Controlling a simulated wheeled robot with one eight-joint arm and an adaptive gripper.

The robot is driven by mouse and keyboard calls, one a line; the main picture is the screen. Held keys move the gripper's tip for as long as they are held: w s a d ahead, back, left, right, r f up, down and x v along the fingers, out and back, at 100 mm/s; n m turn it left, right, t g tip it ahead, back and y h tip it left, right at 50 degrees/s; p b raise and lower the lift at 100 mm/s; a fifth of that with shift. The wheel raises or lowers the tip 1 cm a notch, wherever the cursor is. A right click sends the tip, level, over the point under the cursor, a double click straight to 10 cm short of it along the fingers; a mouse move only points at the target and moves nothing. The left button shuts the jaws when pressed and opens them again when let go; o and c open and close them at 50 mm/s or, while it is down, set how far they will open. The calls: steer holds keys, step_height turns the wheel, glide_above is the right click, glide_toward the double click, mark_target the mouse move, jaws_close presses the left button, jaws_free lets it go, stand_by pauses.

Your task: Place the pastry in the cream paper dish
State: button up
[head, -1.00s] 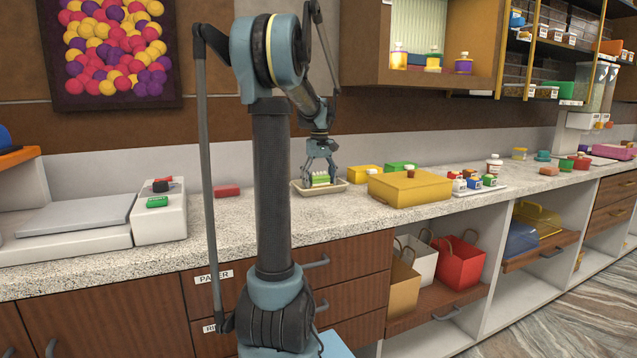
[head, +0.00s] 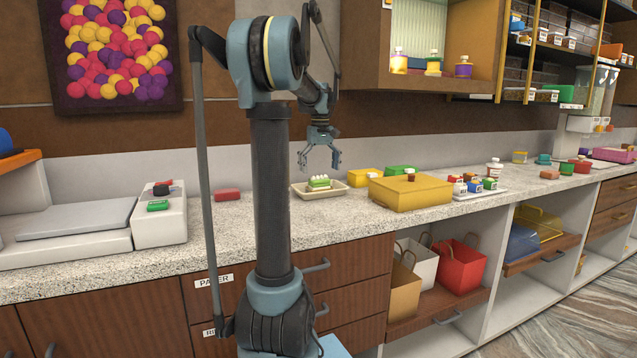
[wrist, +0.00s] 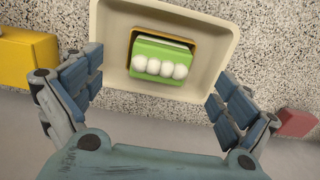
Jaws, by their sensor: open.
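The pastry is a green block with a row of white balls on top (head: 319,183). It lies inside the cream paper dish (head: 341,188) on the counter. In the wrist view the pastry (wrist: 160,58) sits within the raised walls of the dish (wrist: 112,48), with a yellow-brown edge showing around it. My gripper (head: 319,164) is open and empty above the dish, clear of the pastry. In the wrist view its fingers are spread wide on either side, below the dish in the picture.
A large yellow box (head: 409,192) stands right of the dish, with a smaller yellow box (head: 363,177) and a green one (head: 401,169) behind. A red block (head: 227,194) lies to the left. A scale (head: 75,222) occupies the left counter. The counter in front of the dish is clear.

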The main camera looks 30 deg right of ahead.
mark_target(320, 179)
step_height(320, 179, up, 6)
steer(key=shift+r, duration=0.15)
stand_by(0.6)
